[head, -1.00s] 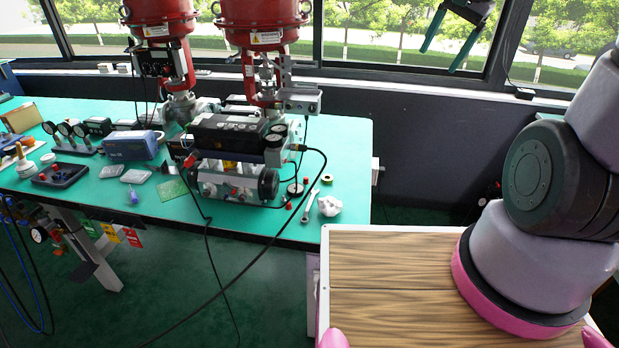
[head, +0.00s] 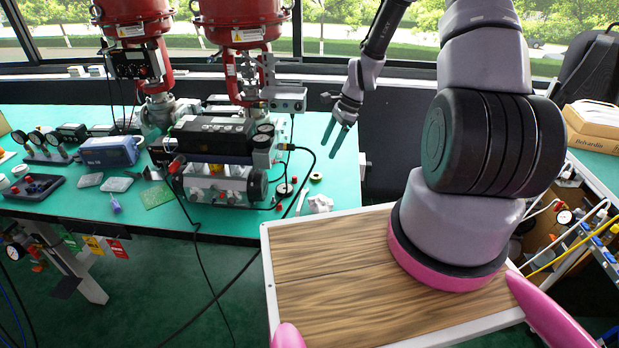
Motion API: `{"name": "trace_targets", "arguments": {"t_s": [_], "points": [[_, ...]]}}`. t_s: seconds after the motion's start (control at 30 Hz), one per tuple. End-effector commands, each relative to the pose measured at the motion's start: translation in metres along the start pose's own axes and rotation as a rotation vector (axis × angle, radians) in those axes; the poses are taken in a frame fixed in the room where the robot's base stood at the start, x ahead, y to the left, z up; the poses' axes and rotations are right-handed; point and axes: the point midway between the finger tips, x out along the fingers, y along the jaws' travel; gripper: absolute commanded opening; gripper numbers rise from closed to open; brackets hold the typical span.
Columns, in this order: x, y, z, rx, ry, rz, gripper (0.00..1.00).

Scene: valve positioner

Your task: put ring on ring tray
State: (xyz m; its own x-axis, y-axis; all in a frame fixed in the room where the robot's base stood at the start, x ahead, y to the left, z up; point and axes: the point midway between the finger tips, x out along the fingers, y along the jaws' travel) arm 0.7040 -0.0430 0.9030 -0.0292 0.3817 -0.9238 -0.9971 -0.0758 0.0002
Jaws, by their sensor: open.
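A small brass-coloured ring (head: 316,177) lies flat near the right end of the green bench, just right of the valve positioner. A dark, low tray (head: 42,196) with small red parts in it lies at the bench's left end; I cannot tell whether it is the ring tray. My gripper (head: 336,139) hangs in the air at the right end of the bench, fingers pointing down and apart, with nothing between them. In the picture it is above and slightly right of the ring, not touching it.
The positioner assembly (head: 218,158) stands left of the ring, with a black cable (head: 310,165) looping close to it. A cardboard box (head: 598,125) sits at far right.

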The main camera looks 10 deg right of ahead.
Motion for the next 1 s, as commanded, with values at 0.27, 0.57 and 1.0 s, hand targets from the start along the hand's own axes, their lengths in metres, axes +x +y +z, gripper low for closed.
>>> {"name": "trace_targets", "arguments": {"t_s": [0.27, 0.57, 1.0], "points": [[0.041, 0.002, 0.001, -0.001, -0.001, 0.002, 0.82], [0.073, 0.009, 0.0, 0.0, -0.002, 0.004, 0.82], [0.097, 0.008, 0.0, -0.002, 0.0, -0.001, 0.82]]}}
